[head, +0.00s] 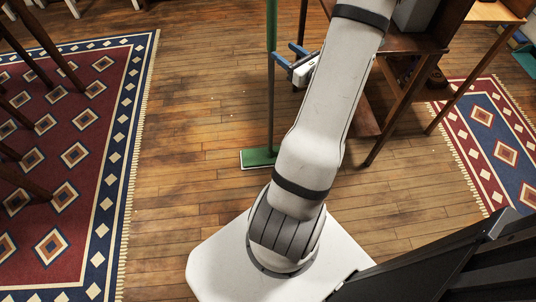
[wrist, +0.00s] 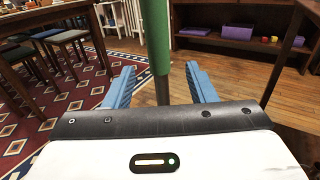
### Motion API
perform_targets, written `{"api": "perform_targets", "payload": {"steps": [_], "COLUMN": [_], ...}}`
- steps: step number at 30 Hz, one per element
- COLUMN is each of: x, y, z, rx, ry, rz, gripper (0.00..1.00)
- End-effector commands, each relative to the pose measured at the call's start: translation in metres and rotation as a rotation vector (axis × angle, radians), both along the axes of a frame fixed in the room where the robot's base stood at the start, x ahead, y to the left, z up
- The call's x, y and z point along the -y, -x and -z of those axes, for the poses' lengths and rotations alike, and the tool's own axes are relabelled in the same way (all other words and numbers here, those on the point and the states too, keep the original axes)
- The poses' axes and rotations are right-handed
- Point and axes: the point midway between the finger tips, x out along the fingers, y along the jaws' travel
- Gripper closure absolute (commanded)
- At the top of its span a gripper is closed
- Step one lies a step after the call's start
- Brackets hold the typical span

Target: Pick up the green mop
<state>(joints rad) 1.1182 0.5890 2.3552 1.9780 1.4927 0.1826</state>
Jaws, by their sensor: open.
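The green mop (head: 271,90) stands upright on the wooden floor, with its flat green head (head: 259,157) down on the boards. In the wrist view its pole (wrist: 156,45) runs down the middle, green above and darker grey below. My gripper (head: 287,56) is at the pole's upper part in the head view. In the wrist view my gripper (wrist: 160,75) is open, with one blue finger on each side of the pole. The lower part of the pole is hidden behind the gripper body there. I cannot tell whether either finger touches the pole.
A wooden table (head: 402,42) stands close to the right of my arm. A patterned rug (head: 100,85) with dark chair legs lies at the left, and another rug (head: 495,135) at the right. Bare floor (head: 190,130) is free left of the mop. A shelf holds purple boxes (wrist: 237,32).

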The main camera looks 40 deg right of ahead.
Motion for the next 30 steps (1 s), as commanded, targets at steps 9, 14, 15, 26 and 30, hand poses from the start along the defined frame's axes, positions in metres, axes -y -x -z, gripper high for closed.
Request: {"api": "perform_targets", "payload": {"steps": [9,14,15,26,30], "x": [-0.003,-0.004,-0.004,-0.003,-0.003], "y": [-0.039,-0.062,-0.066,-0.071,-0.07], "z": [0.001,0.001,0.0,-0.001,-0.001], "rx": [0.001,0.0,0.0,-0.001,-0.001], "ry": [0.003,0.002,0.002,0.001,0.001], "rz": [-0.005,-0.005,-0.004,-0.001,-0.001], "gripper": [0.49,0.49,0.49,0.54,0.65]}}
